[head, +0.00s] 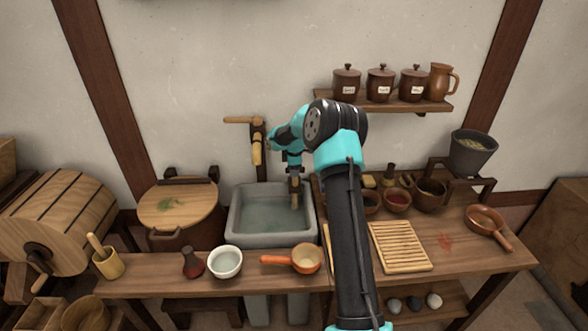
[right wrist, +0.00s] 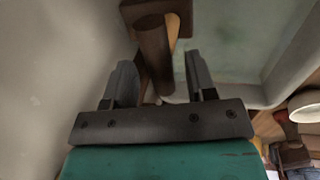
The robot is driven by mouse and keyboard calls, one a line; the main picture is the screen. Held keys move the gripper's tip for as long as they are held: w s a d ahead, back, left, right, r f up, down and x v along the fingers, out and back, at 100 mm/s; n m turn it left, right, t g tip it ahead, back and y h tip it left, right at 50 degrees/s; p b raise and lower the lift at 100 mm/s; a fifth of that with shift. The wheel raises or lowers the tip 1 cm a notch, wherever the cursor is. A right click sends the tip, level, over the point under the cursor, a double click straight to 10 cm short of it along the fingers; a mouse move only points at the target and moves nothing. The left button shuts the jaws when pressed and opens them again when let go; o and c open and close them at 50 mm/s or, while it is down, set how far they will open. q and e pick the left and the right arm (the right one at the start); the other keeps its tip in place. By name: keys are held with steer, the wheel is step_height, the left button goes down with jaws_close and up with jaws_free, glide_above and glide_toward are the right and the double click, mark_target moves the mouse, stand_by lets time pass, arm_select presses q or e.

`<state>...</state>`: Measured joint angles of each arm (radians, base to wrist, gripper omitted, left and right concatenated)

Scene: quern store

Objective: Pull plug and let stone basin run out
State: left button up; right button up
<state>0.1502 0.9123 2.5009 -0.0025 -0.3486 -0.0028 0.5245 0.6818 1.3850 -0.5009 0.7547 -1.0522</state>
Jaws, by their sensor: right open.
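The grey stone basin (head: 236,235) stands at the middle of the bench with greenish water (head: 268,214) in it. Its rim and water also show at the upper right of the right wrist view (right wrist: 230,55). My right gripper (head: 295,203) points down over the basin's right part. In the right wrist view its fingers (right wrist: 157,80) are apart. A brown wooden upright (right wrist: 155,55) shows beyond and between them; I cannot tell whether the fingers reach around it. I cannot clearly make out the plug. My left gripper is not in view.
A bamboo spout (head: 257,150) on a dark post rises behind the basin. A white bowl (head: 226,262), a dark flask (head: 193,263) and an orange ladle (head: 306,258) stand along the front edge. A slatted rack (head: 400,247) lies to the right.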

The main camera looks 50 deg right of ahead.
steer(key=shift+f, duration=0.2)
steer(key=shift+c, duration=0.2)
jaws_close()
steer(key=shift+r, duration=0.15)
